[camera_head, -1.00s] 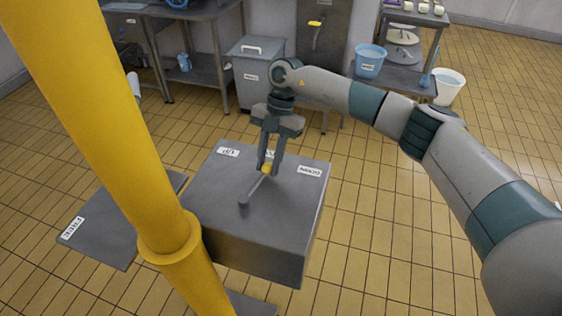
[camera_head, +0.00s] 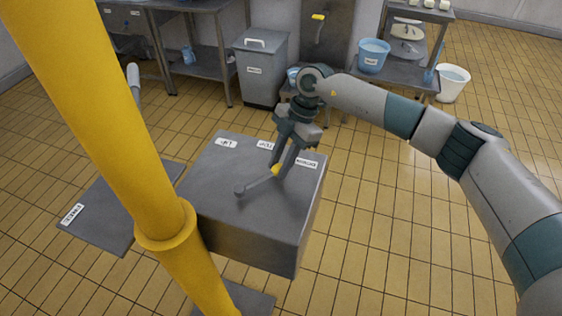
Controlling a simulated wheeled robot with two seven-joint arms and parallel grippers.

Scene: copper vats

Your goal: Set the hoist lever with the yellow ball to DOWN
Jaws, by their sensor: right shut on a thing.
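The hoist lever (camera_head: 257,185) lies on top of a grey box (camera_head: 215,180). Its pivot is at the left, and the bar points to the right and slightly back. Its yellow ball (camera_head: 276,170) is at the outer end, between the fingers of my right gripper (camera_head: 278,168), which is shut on it. Labels stand along the box's back edge: UP (camera_head: 226,143) at the left, a partly hidden one (camera_head: 265,146) in the middle, and DOWN (camera_head: 307,162) at the right. The lever points towards the DOWN side. My left gripper is not in view.
A thick yellow post (camera_head: 110,130) crosses the left foreground, in front of the box's left edge. A labelled grey plate (camera_head: 100,225) lies on the floor at the left. A lidded bin (camera_head: 262,75), a blue bucket (camera_head: 374,55) and a white bucket (camera_head: 453,82) stand behind.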

